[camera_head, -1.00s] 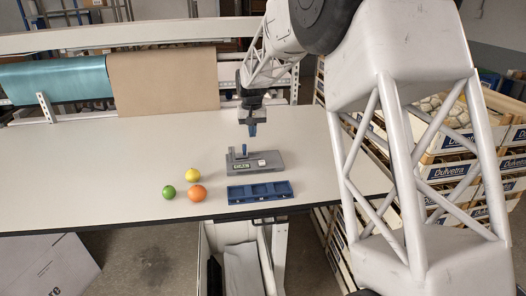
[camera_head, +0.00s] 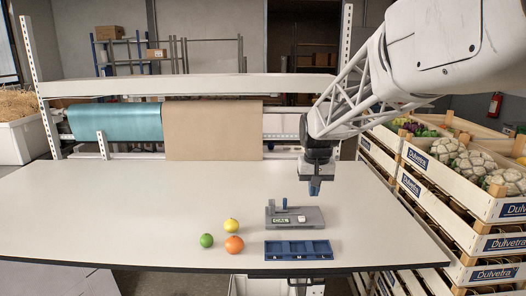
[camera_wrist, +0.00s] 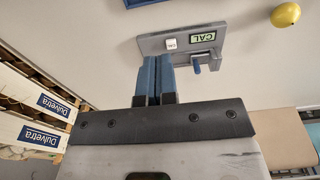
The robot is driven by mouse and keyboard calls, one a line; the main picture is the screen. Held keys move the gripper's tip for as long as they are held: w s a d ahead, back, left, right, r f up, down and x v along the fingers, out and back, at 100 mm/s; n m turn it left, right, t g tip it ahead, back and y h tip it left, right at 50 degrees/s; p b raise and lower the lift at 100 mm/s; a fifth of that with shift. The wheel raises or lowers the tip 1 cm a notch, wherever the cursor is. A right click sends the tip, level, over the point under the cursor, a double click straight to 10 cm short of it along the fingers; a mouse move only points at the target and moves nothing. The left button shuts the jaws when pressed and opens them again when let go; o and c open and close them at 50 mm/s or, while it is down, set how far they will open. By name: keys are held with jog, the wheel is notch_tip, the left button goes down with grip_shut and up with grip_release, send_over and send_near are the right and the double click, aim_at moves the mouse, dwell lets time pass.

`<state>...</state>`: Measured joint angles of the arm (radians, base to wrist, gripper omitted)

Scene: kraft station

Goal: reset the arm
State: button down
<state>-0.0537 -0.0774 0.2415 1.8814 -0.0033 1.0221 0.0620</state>
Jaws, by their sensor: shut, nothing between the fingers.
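My gripper (camera_head: 315,188) is shut and empty, its blue fingers pointing down above the table, slightly behind and to the right of the grey calibration block. My arm comes in from the upper right in the head view.
A blue tray (camera_head: 298,250) with compartments lies at the table's front edge. A lemon (camera_head: 231,225), a green lime (camera_head: 206,240) and an orange (camera_head: 234,244) sit left of it. Stacked crates (camera_head: 470,190) stand at the right. The table's left half (camera_head: 100,210) is clear.

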jog(key=s+d+f+t, duration=0.1)
jog(key=s+d, duration=0.1)
jog(key=s, duration=1.6)
jog(key=s+d+f, duration=0.2)
jog(key=s, duration=1.7)
jog(key=shift+t, duration=0.4)
